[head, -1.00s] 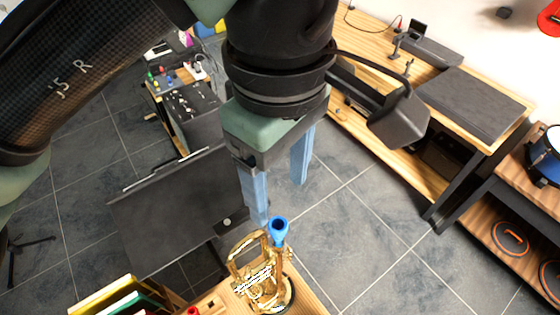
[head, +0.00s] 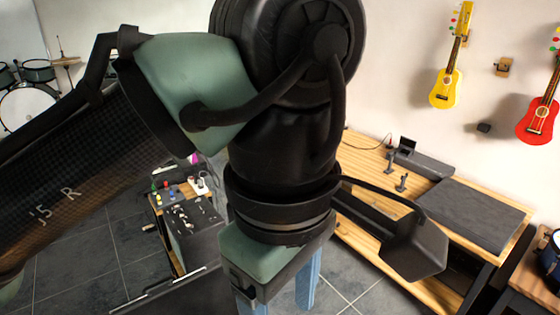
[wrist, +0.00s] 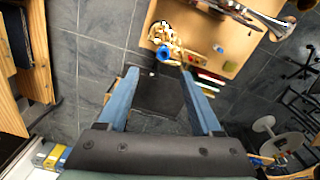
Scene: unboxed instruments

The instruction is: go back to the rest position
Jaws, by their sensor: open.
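My gripper (wrist: 160,100) is open and empty in the wrist view, its two blue fingers apart with dark floor and a dark panel between and beyond them. In the head view my gripper (head: 280,292) points down at the bottom of the picture, and its fingertips are cut off by the lower edge. A gold brass instrument (wrist: 172,42) with a blue mouthpiece stands on a wooden table (wrist: 222,62) beyond the fingers in the wrist view, apart from them. It is out of the head view.
A wooden bench (head: 365,170) with a dark flat case (head: 475,220) stands at the right. A dark cabinet (head: 195,235) with a mixer stands behind my arm. Yellow (head: 447,88) and red (head: 540,120) small guitars hang on the wall. Wooden shelving (wrist: 12,95) is at the wrist view's left.

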